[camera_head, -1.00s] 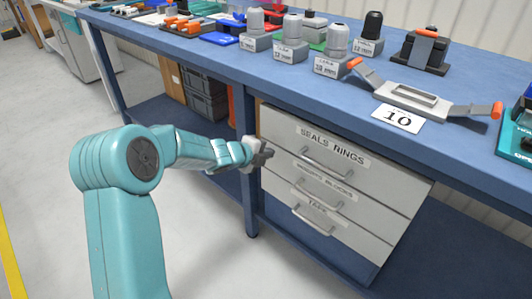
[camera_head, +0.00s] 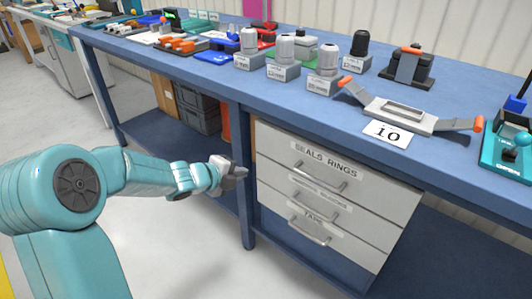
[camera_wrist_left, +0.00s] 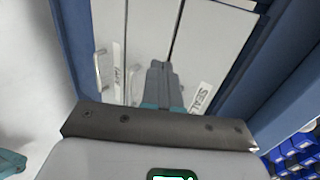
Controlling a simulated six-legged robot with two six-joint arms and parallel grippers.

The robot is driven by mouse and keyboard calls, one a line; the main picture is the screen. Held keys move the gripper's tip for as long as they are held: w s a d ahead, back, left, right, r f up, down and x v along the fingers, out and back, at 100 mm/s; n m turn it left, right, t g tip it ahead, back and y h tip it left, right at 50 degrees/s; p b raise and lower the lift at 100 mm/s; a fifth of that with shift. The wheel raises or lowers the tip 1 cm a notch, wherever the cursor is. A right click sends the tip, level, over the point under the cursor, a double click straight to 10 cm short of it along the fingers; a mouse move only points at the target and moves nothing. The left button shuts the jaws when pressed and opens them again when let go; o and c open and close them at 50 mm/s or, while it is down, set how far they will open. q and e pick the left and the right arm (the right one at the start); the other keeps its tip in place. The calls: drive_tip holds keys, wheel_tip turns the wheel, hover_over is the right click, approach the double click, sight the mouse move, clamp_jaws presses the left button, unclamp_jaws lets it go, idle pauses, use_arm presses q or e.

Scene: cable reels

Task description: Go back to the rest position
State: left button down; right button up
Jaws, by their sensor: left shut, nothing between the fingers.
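My left gripper (camera_head: 238,171) is shut and empty. It hangs in the air in front of the workbench, near the left edge of the drawer unit and below the bench top. In the left wrist view its closed fingers (camera_wrist_left: 160,82) point toward the drawer fronts. The drawer unit (camera_head: 335,185) is closed; its top label reads SEALS RINGS, and this label also shows in the left wrist view (camera_wrist_left: 202,97). My right gripper is not in view.
Grey crates (camera_head: 198,108) stand on the shelf below. The floor at left is clear.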

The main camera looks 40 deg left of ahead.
use_arm(q)
drive_tip(key=shift+s+r, duration=0.1)
drive_tip(key=shift+s, duration=0.05)
drive_tip(key=s+d+f+n+g+h, duration=0.2)
drive_tip(key=d+f+g, duration=0.1)
drive_tip(key=d+f, duration=0.75)
drive_tip(key=s+d+f+n+g+h, duration=0.1)
drive_tip(key=s+d+f+g+h, duration=0.15)
drive_tip(key=d+f, duration=0.8)
drive_tip(key=s+d+f+n+g+y, duration=0.1)
drive_tip(key=s+d+f+n+g, duration=0.3)
drive_tip(key=s+n, duration=0.5)
drive_tip(key=s+d+f+n+g+y, duration=0.15)
drive_tip(key=s+d+f+n, duration=0.3)
drive_tip(key=s+n, duration=0.45)
wheel_tip(320, 180, up, 24)
drive_tip(key=h+p, duration=0.1)
drive_tip(key=p, duration=2.3)
drive_tip(key=shift+a+f+g, duration=0.15)
drive_tip(key=shift+a+g, duration=0.05)
drive_tip(key=shift+g, duration=0.1)
drive_tip(key=shift+s, duration=0.1)
